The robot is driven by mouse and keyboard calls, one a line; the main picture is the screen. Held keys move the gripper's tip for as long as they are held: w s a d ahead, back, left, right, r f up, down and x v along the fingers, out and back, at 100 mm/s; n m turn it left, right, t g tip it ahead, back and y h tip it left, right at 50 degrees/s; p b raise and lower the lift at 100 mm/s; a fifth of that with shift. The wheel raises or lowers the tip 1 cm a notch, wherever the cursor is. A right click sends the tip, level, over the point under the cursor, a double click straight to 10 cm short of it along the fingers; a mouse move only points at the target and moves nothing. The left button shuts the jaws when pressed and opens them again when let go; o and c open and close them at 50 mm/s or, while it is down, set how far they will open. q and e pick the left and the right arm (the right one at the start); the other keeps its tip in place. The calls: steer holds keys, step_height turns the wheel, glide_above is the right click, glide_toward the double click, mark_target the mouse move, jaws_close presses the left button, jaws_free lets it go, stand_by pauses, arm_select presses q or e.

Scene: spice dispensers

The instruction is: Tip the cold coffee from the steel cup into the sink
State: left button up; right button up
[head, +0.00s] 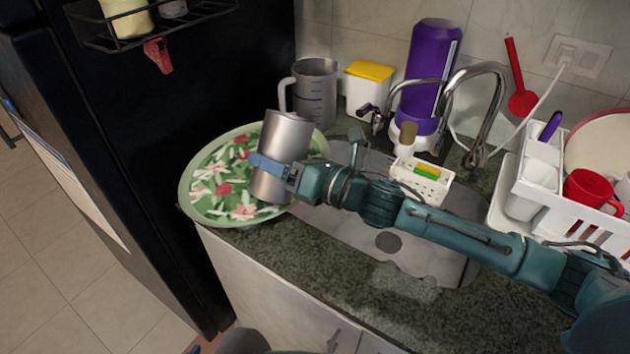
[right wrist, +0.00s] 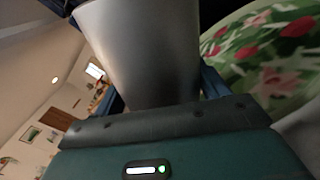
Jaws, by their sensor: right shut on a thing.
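The steel cup (head: 285,138) is a tall plain metal cup, held slightly tilted over the floral green tray. My right gripper (head: 272,170) is shut around its lower half; the cup also fills the middle of the right wrist view (right wrist: 140,50). The inside of the cup and any coffee in it are hidden. The sink (head: 420,255) is a grey steel basin set in the counter, with its dark drain (head: 388,242) showing. My right arm crosses above the sink. The cup is to the left of the drain. My left gripper is not in view.
The green floral tray (head: 205,205) lies at the counter's left end, beside the black fridge (head: 150,130). A metal measuring jug (head: 316,92) stands behind the cup. The tap (head: 490,110), a sponge caddy (head: 420,187) and a purple bottle (head: 428,75) line the back. A white dish rack (head: 540,190) stands right.

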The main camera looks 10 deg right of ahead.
steer(key=shift+w+d+r+m, duration=0.15)
steer(key=shift+r+m, duration=0.2)
steer(key=shift+m, duration=0.15)
steer(key=shift+f, duration=0.15)
steer(key=shift+m, duration=0.8)
steer(key=shift+f+m, duration=0.15)
steer(key=shift+m, duration=1.45)
steer(key=shift+f+m+b, duration=0.55)
steer(key=shift+f+m, duration=0.3)
steer(key=shift+m, duration=0.05)
steer(key=shift+w+d+f+m+b, duration=0.1)
steer(key=shift+w+d+m+b, duration=0.2)
steer(key=shift+w+d+m, duration=0.4)
stand_by(0.4)
steer(key=shift+r+m+p, duration=0.6)
steer(key=shift+m+p, duration=0.05)
steer(key=shift+m, duration=0.35)
stand_by(0.5)
steer(key=shift+w+d+f+m, duration=0.15)
steer(key=shift+w+m, duration=0.05)
steer(key=shift+m, duration=0.3)
